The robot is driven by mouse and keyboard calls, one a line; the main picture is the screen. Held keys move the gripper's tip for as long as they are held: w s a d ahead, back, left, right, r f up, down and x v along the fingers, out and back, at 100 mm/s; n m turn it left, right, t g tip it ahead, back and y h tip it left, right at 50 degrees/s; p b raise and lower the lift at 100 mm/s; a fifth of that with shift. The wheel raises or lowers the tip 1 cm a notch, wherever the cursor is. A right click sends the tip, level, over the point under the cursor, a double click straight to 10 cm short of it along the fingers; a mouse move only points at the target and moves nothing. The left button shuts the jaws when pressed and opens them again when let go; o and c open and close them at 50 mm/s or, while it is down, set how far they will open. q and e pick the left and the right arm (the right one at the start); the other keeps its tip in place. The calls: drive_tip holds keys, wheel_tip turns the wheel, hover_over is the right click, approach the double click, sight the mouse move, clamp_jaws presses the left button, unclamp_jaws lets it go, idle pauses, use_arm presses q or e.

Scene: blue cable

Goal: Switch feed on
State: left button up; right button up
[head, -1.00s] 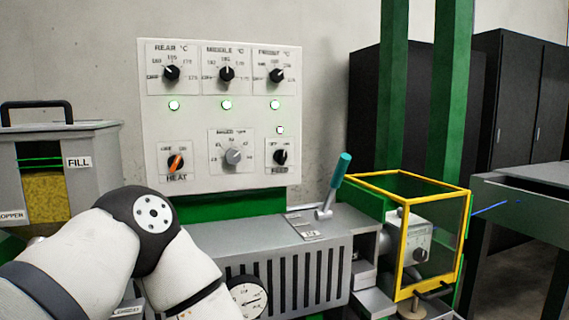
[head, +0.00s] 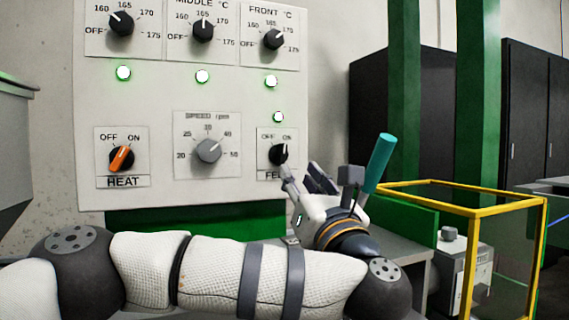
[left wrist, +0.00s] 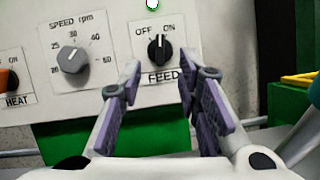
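The feed switch (head: 278,154) is a black knob at the lower right of the white control panel (head: 240,190). Its marks are OFF on the left and ON on the right. In the left wrist view the feed switch (left wrist: 159,47) is upright in the picture, just beyond the fingertips. Its white mark seems to lean toward ON, but this is too small to be sure. My left gripper (head: 303,172) is open and empty, just below and right of the knob. In the left wrist view the left gripper (left wrist: 160,88) has a wide gap between its fingers. My right gripper is out of view.
A green lamp (head: 278,117) above the feed switch is lit. The orange heat knob (head: 121,158) and grey speed knob (head: 208,151) are to the left. A teal-handled lever (head: 380,163) stands close right of my gripper. A yellow-framed guard (head: 475,212) is further right.

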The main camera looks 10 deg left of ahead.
sight(284, 152)
use_arm(q)
drive_tip(key=p+x, duration=0.1)
drive_tip(key=x, duration=0.6)
drive_tip(key=shift+w+a+r, duration=0.25)
drive_tip(key=shift+r, duration=0.1)
drive_tip(key=shift+w+a, duration=0.25)
drive_tip(key=shift+w, duration=0.3)
clamp_jaws()
